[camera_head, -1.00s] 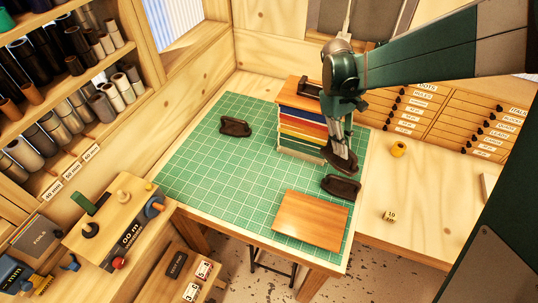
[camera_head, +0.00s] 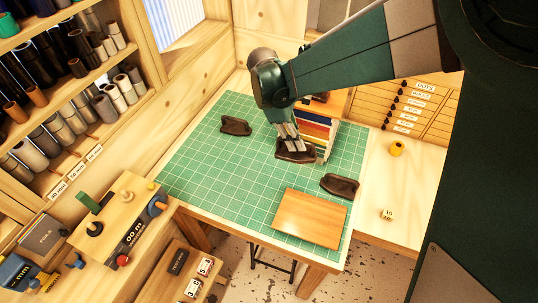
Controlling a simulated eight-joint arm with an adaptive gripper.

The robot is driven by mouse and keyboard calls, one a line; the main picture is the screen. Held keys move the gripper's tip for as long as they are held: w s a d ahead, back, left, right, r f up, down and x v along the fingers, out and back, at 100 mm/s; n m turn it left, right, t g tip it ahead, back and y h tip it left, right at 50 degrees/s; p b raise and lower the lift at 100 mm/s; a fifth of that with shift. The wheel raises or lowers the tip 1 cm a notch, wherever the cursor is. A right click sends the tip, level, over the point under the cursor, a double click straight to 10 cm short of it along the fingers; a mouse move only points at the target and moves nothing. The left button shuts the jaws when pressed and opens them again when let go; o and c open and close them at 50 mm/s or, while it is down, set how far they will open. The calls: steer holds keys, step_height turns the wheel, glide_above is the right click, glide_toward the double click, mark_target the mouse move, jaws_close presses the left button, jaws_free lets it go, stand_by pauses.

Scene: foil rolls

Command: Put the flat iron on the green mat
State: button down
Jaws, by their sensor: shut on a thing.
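The green mat (camera_head: 197,172), with a pale grid, covers much of the workbench. My gripper (camera_head: 291,142) points down over the middle of the mat, in front of the stack of coloured layers. It is shut on a dark brown, saddle-shaped piece (camera_head: 296,157), which I take to be the flat iron. The fingers hide part of its top. I cannot tell whether its underside touches the mat or hangs just above it. Two similar dark pieces rest on the mat, one at the back left (camera_head: 235,126) and one at the right (camera_head: 340,186).
The coloured stack (camera_head: 318,125) stands close behind my gripper, partly hidden by my arm. A wooden board (camera_head: 310,218) lies at the mat's front right. A yellow roll (camera_head: 396,149) and a small numbered block (camera_head: 386,214) sit right of the mat. The mat's left is clear.

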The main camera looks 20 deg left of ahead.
steer(key=s+a+f+n+t+y, duration=0.1)
steer(key=a+n, duration=0.5)
steer(key=a, duration=0.7)
steer(key=s+a+f+n+t+y+b, duration=0.1)
steer(key=a+n, duration=0.5)
steer(key=a, duration=0.8)
steer(key=s+a+f+n+t+y, duration=0.2)
steer(key=s+a+f+n, duration=0.2)
steer(key=a, duration=1)
steer(key=shift+n+y, duration=0.4)
steer(key=shift+n, duration=0.6)
steer(key=shift+w+f, duration=0.1)
step_height(320, 180, down, 6)
steer(key=shift+p, duration=0.3)
steer(key=shift+f, duration=0.15)
steer(key=shift+f, duration=1.8)
steer(key=shift+f, duration=0.1)
